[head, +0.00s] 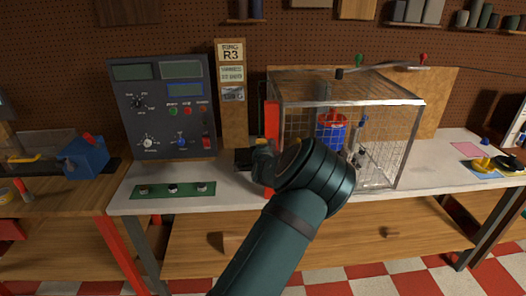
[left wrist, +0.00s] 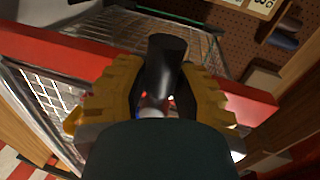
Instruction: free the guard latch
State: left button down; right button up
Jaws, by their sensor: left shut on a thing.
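The guard is a wire-mesh cage (head: 380,150) with a metal frame on the white bench. A red bar (head: 271,118) stands upright at its left front edge and crosses the left wrist view (left wrist: 50,52). A black cylindrical handle (left wrist: 166,62), apparently the guard latch, stands at the red bar between the yellow fingers of my left gripper (left wrist: 165,85). The gripper is shut on this handle. In the head view my left gripper (head: 262,165) is at the bar's lower part, and my wrist hides the handle. A blue and red cylinder (head: 331,133) is inside the cage. My right gripper is out of view.
A dark control panel (head: 160,105) stands left of the cage, with a sign post (head: 231,100) between them. A green strip with knobs (head: 173,190) lies on the bench front. Yellow and black items (head: 485,164) lie at the right. The bench left of my gripper has some free room.

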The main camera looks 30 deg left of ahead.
pick_arm(q)
jog(key=shift+r+m, duration=0.15)
jog(key=shift+m, duration=0.15)
jog(key=c, duration=0.7)
grip_release()
jog(key=v, duration=1.2)
